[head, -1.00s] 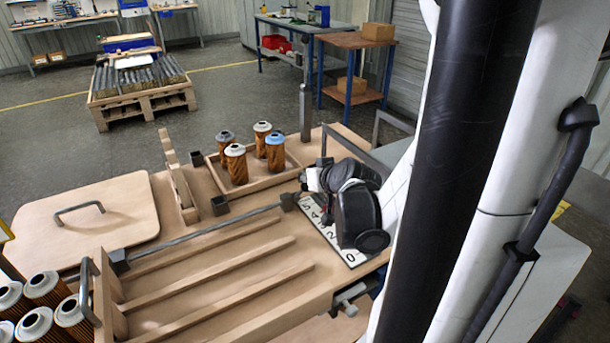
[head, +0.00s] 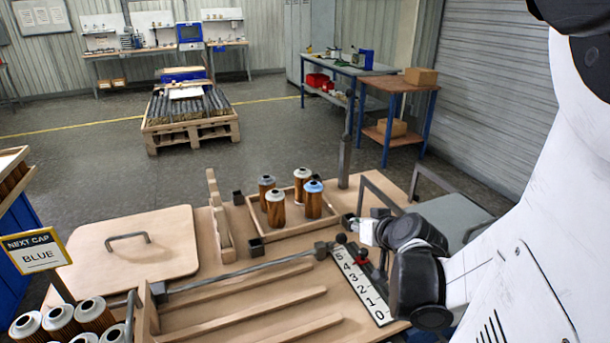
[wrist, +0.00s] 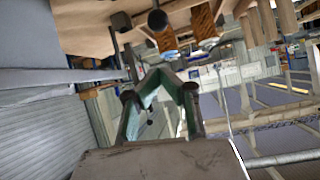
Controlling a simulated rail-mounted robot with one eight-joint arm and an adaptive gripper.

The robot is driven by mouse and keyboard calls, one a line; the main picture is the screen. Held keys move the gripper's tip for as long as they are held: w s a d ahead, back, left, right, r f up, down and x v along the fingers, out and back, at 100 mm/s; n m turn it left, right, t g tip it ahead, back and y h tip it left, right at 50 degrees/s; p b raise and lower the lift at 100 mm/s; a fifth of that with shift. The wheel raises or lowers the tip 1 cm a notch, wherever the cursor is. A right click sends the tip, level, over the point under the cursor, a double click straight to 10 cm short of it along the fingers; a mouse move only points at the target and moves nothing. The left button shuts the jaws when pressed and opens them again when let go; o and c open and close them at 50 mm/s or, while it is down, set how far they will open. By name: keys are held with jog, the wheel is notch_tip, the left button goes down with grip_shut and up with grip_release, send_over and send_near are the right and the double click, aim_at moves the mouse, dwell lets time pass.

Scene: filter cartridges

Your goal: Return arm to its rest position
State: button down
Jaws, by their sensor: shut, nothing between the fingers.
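My gripper (wrist: 168,72) shows in the wrist view with its two green-grey fingers drawn together at the tips and nothing between them. In the head view my white and black arm comes in from the right, and its black joints hang over the right part of the workbench beside the numbered strip (head: 362,284). The fingers cannot be made out clearly in the head view. The wooden tray (head: 286,232) behind the strip holds several upright filter cartridges, one with a blue cap (head: 313,187). My gripper is apart from them.
A wooden rack with long slats (head: 240,302) fills the bench front. A handled board (head: 125,243) lies left. More cartridges (head: 62,322) stand front left by a sign reading BLUE (head: 36,250). A metal post (head: 345,160) and grey frame stand near my arm.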

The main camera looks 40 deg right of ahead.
jog(key=shift+s+a+r, duration=0.1)
jog(key=shift+s+a, duration=0.35)
jog(key=shift+s, duration=0.1)
jog(key=w+a+r+n+y+p, duration=0.1)
jog(key=w+a+r, duration=0.2)
jog(key=a, duration=0.3)
jog(key=w+a+r+n+t+y, duration=0.1)
jog(key=w+a+r+n+y, duration=0.15)
jog(key=a, duration=0.25)
jog(key=w+a+r+y+p, duration=0.1)
jog(key=w+a+r, duration=0.2)
jog(key=a, duration=0.3)
jog(key=s+a+f+n+g+b, duration=0.1)
jog(key=s+a+g, duration=0.4)
jog(key=s+a, duration=0.5)
jog(key=s+h+b, duration=0.1)
jog(key=s, duration=0.2)
jog(key=shift+f+n, duration=0.35)
jog(key=shift+f, duration=0.05)
